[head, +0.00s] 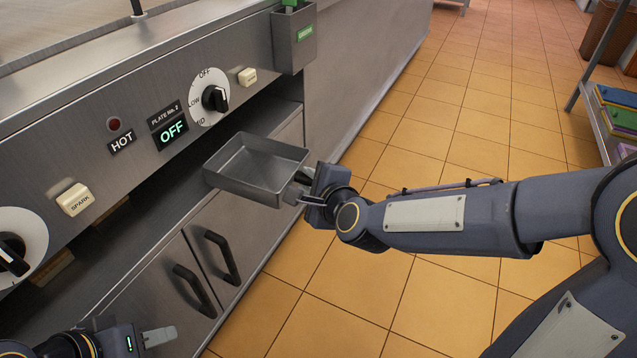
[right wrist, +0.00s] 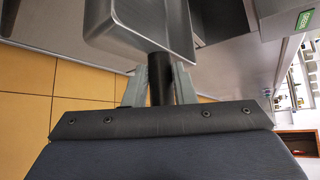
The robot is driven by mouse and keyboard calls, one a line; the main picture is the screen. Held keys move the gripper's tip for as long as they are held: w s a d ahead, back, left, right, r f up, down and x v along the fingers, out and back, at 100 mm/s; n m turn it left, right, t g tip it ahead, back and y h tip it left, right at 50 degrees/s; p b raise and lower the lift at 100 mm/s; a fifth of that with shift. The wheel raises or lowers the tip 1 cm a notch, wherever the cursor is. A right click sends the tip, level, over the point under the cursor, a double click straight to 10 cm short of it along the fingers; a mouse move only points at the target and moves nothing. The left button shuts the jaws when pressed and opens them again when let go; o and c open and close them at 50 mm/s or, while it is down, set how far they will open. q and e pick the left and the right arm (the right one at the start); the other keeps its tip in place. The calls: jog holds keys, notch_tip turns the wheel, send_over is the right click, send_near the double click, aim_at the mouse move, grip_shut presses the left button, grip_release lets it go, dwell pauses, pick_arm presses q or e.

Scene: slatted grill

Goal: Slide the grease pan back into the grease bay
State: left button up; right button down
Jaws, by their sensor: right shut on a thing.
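The grease pan (head: 256,172) is a grey, empty rectangular metal pan with a dark handle. My right gripper (head: 305,186) is shut on that handle. In the right wrist view the black handle (right wrist: 160,80) runs between the two fingers, with the pan (right wrist: 140,25) beyond it. The grease bay (head: 190,165) is a dark, long opening under the control panel. The pan's far side is at the bay's opening, and its near part sticks out in front. I cannot tell how far in it reaches. My left gripper (head: 155,338) is at the lower left, empty, only partly in view.
The control panel (head: 165,120) has knobs, SPARK buttons and an OFF display above the bay. Cabinet doors with black handles (head: 222,257) are below. A small metal holder (head: 294,42) hangs at the panel's right end. A shelf (head: 603,125) stands at right. The tiled floor is clear.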

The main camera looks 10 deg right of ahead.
aim_at(259, 179)
jog(key=shift+w+a+p, duration=0.2)
jog(key=shift+w+a, duration=0.5)
jog(key=shift+a, duration=0.25)
jog(key=shift+w+a+p, duration=0.15)
jog(key=shift+w+a, duration=0.55)
jog(key=shift+a, duration=0.25)
jog(key=shift+w+a+p, duration=0.2)
jog(key=shift+w+a, duration=0.5)
jog(key=shift+a, duration=0.25)
jog(key=shift+w+a+f+p, duration=0.1)
jog(key=shift+w+a+p, duration=0.05)
jog(key=shift+w+a, duration=0.5)
jog(key=shift+w+a+f+p, duration=0.1)
jog(key=shift+w+a+p, duration=0.1)
jog(key=shift+w+a, duration=0.5)
jog(key=shift+w+a+p, duration=0.15)
jog(key=shift+w+a, duration=0.2)
jog(key=shift+a, duration=0.6)
jog(key=shift+f+b, duration=0.4)
jog(key=shift+b, duration=0.1)
jog(key=c, duration=1.1)
grip_release()
jog(key=shift+f, duration=0.15)
jog(key=shift+s, duration=0.15)
